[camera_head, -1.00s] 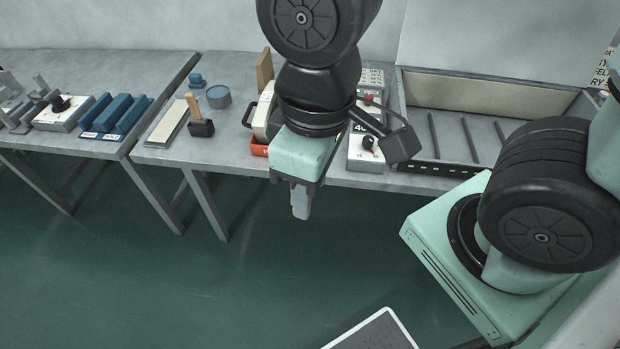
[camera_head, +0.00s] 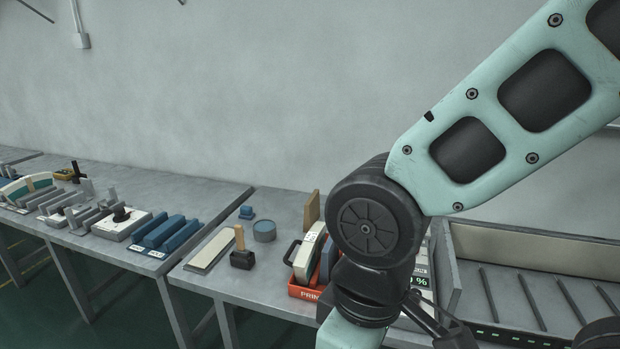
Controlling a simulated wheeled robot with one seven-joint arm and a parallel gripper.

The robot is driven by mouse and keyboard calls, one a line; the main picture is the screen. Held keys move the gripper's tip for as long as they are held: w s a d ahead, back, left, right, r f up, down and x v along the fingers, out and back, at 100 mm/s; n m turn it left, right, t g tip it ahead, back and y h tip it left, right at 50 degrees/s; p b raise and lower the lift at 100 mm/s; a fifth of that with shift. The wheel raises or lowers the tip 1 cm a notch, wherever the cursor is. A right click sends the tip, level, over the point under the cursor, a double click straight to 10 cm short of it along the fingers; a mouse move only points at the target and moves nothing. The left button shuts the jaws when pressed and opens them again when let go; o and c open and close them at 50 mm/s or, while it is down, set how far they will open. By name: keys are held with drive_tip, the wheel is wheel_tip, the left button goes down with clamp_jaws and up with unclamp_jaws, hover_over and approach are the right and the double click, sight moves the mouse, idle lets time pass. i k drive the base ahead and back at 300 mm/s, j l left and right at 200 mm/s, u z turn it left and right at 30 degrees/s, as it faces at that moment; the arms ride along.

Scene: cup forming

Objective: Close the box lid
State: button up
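I cannot make out a box with a hinged lid for certain. A red box (camera_head: 303,291) with white lettering starting "PRIM" stands near the front edge of the middle table, holding a white curved piece (camera_head: 306,252) and a blue piece. A wide, open-topped grey tray (camera_head: 452,272) with a cream inner back wall is at the right, partly hidden by my arm. My arm comes down from the upper right in front of the table. Its wrist is beside the red box in the picture. My gripper's fingers are below the bottom edge of the picture.
Blue blocks (camera_head: 160,235) are on the left table. A narrow gap separates the tables.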

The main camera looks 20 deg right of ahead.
sight(577, 192)
drive_tip(key=i+j+z, duration=0.1)
drive_tip(key=z, duration=0.65)
